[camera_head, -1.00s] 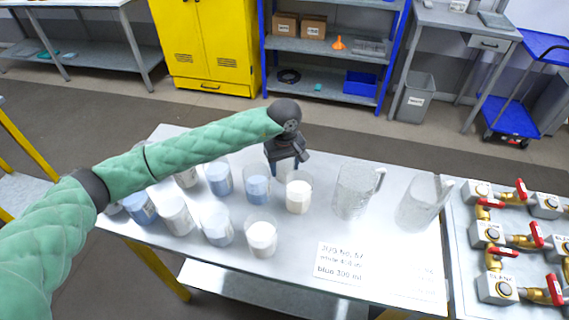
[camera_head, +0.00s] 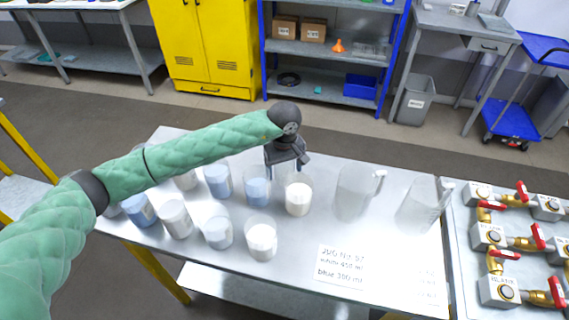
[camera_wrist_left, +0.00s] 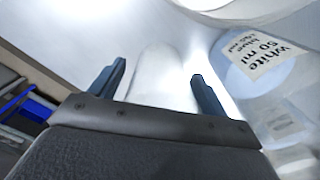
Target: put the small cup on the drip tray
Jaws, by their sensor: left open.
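My left gripper (camera_head: 286,168) is over the back part of the metal table, behind a cup with white contents (camera_head: 298,199). Its fingers are apart in the left wrist view (camera_wrist_left: 158,85). A pale, see-through shape (camera_wrist_left: 160,77), perhaps the small cup, shows between the fingers. Its outline is faint, and I cannot tell whether the fingers touch it. In the head view the gripper mostly hides that spot. I cannot make out a drip tray in either view. My right gripper is not in view.
Several cups with white or blue contents stand close by, one labelled (camera_wrist_left: 258,62) beside the fingers. Two clear jugs, one (camera_head: 352,196) and another (camera_head: 418,208), stand to the right. A printed sheet (camera_head: 350,268) lies in front. A panel of red-handled valves (camera_head: 510,235) adjoins the table.

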